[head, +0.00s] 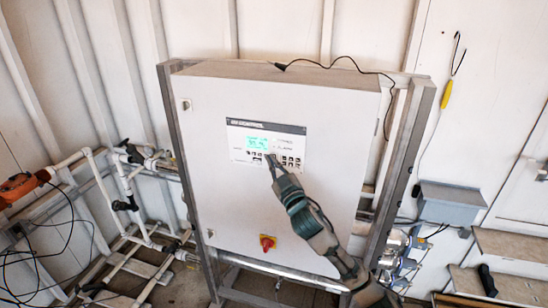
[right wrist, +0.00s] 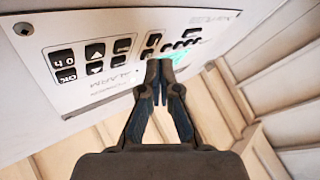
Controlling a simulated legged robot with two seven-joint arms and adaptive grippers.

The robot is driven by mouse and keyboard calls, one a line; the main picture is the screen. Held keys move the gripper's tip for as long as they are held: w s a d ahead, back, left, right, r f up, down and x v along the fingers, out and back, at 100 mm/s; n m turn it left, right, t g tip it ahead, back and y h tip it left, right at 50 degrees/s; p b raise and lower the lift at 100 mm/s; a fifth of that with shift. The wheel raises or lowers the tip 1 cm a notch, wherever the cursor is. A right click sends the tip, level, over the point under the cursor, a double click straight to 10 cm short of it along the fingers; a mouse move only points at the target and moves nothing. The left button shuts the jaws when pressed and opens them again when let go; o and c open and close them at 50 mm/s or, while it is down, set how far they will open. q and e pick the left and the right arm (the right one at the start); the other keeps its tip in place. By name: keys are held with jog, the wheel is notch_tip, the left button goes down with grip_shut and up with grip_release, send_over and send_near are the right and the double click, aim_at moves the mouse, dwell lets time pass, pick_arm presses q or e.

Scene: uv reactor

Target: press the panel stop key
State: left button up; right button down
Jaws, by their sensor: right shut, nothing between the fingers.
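The control panel (head: 240,150) is a white plate on the front of a large white cabinet (head: 230,200), with a lit teal display (head: 257,142) and black keys (head: 290,161). In the right wrist view the panel (right wrist: 100,85) appears turned over, with arrow keys (right wrist: 95,50) and an OK key (right wrist: 67,74). I cannot tell which key is stop. My right gripper (head: 271,160) is shut and empty, its tips at the panel just below the display. In the right wrist view the gripper (right wrist: 160,70) covers part of the display and nearby keys; contact cannot be told.
A red and yellow rotary switch (head: 267,243) sits lower on the cabinet. Grey frame posts (head: 407,165) flank it. White pipes (head: 130,200) and an orange device (head: 20,187) are at left. A grey box (head: 450,203) is at right. A black cable (head: 340,65) hangs over the cabinet's top right.

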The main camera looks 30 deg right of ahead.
jog(key=shift+w+d, duration=0.15)
jog(key=shift+d, duration=0.05)
jog(key=shift+a, duration=0.15)
dwell(0.3)
jog(key=shift+s+a, duration=0.4)
jog(key=shift+s, duration=0.05)
jog(key=s+a, duration=0.3)
jog(key=shift+s+a+p, duration=0.15)
jog(key=shift+a+p, duration=0.25)
jog(key=shift+f, duration=0.1)
dwell(0.8)
